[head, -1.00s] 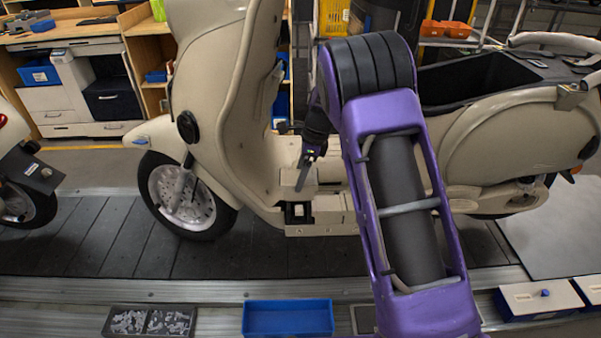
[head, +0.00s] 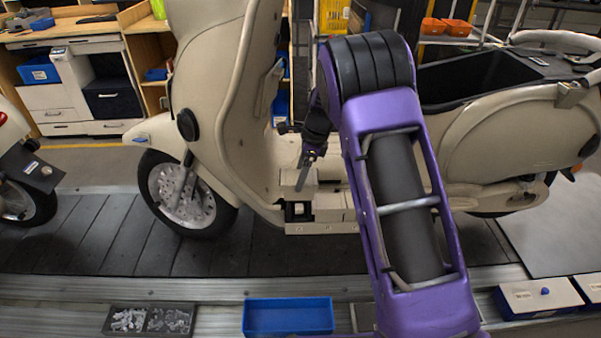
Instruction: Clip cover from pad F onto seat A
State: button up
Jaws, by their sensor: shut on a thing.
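My gripper (head: 302,179) is at the floorboard of the cream scooter (head: 228,140). It is shut on a small pale piece, probably the cover (head: 291,182), which blends with the scooter body. The gripper partly hides this piece, and I cannot tell whether it touches the floorboard. Just below is a dark square recess (head: 299,211) with a pale block inside, in the scooter's side. No letters can be read, so I cannot tell which place is seat A or pad F.
A blue tray (head: 289,318) and a black two-part bin of small parts (head: 150,320) stand at the front edge. White-topped boxes (head: 541,297) are at the right. The scooter stands on dark slats (head: 105,235). Another scooter (head: 22,190) is at the left.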

jog(key=shift+f, duration=0.15)
jog(key=shift+f+b, duration=1.85)
jog(key=shift+f, duration=1.85)
jog(key=shift+f, duration=0.55)
jog(key=o, duration=1.2)
